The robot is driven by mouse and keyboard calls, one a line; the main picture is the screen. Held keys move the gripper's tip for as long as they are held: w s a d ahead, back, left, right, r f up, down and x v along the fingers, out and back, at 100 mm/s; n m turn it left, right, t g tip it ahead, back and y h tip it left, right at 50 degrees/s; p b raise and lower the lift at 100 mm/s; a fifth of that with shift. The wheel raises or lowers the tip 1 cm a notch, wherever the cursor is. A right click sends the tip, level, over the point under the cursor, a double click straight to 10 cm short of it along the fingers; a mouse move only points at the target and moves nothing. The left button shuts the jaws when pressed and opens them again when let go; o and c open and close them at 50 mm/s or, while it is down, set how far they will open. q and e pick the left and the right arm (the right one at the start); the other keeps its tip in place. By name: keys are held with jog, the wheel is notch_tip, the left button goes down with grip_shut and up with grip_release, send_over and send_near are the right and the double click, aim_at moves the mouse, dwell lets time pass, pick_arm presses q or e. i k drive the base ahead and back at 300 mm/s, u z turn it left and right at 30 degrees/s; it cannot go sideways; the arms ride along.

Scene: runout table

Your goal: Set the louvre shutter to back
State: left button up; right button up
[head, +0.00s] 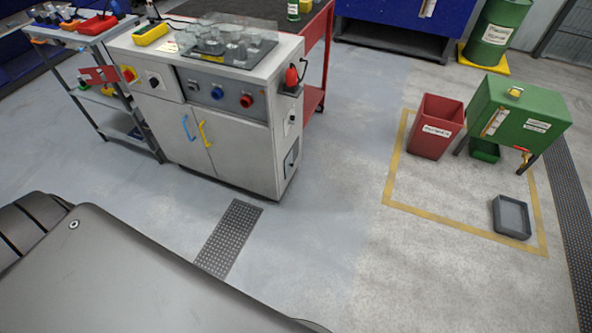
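A white machine cabinet (235,150) stands at the upper left, its narrow right side turned partly to me. A small dark panel (291,161) sits low on that side; it may be the louvre shutter, but it is too small to tell its slats or setting. Above it on the same side are a small light plate (290,121) and a red part (292,76). The front has blue and red knobs, a blue handle (187,128) and a yellow handle (205,134). Neither of my grippers is in view.
A grey trolley (92,98) stands left of the cabinet and a red table (318,60) behind it. At right are a red bin (436,127), a green tank (517,118) and a grey tray (512,217). The middle floor is clear, with a flat grating (228,237).

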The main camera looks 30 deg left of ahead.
aim_at(289, 164)
jog(key=u, duration=0.6)
jog(key=i, duration=0.55)
jog(key=u, duration=0.55)
